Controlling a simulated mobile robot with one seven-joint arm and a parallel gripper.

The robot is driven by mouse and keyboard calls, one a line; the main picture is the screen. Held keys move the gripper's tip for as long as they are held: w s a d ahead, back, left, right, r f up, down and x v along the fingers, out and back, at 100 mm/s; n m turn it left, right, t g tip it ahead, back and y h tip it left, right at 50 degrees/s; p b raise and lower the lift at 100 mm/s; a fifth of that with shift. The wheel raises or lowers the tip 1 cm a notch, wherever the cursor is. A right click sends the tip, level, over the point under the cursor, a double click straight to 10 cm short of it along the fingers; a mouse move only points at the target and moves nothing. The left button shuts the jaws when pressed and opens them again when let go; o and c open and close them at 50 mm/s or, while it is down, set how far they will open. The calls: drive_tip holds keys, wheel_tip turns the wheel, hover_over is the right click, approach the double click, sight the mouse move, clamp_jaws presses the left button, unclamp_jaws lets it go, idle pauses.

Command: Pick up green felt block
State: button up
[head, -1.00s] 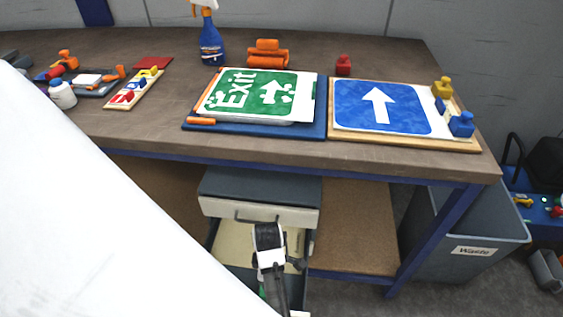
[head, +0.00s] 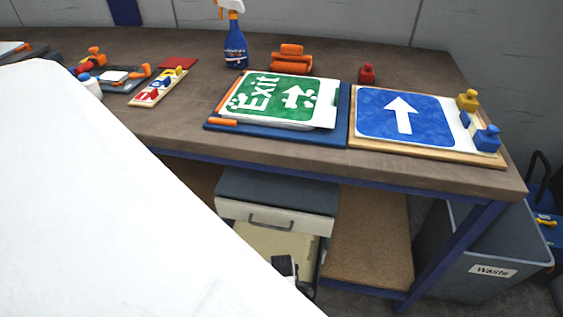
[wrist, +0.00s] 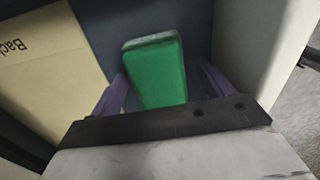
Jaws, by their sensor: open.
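The green felt block (wrist: 158,75) lies in the open drawer, with a pale grey layer along its far edge in the wrist view. My gripper (wrist: 162,78) is open, its two purple fingers on either side of the block. A gap shows at the right finger; the left finger is close to the block's left side, and I cannot tell whether it touches. In the head view, the open drawer (head: 270,221) sits under the workbench, and a white surface in front hides the block and my fingers.
A cream card or folder lettered "Back" (wrist: 45,70) lies left of the block. Drawer walls (wrist: 278,50) stand close to the right. The workbench (head: 420,170) overhangs the drawer, with an exit sign (head: 275,100) and blue arrow sign (head: 405,115) on top. A waste bin (head: 480,250) stands right.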

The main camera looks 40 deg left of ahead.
drive_tip(key=shift+f, duration=0.3)
drive_tip(key=c, duration=1.1)
drive_tip(key=shift+r, duration=0.1)
wheel_tip(320, 180, up, 20)
drive_tip(key=p, duration=0.5)
drive_tip(key=o, duration=0.4)
drive_tip(key=shift+c, duration=1.3)
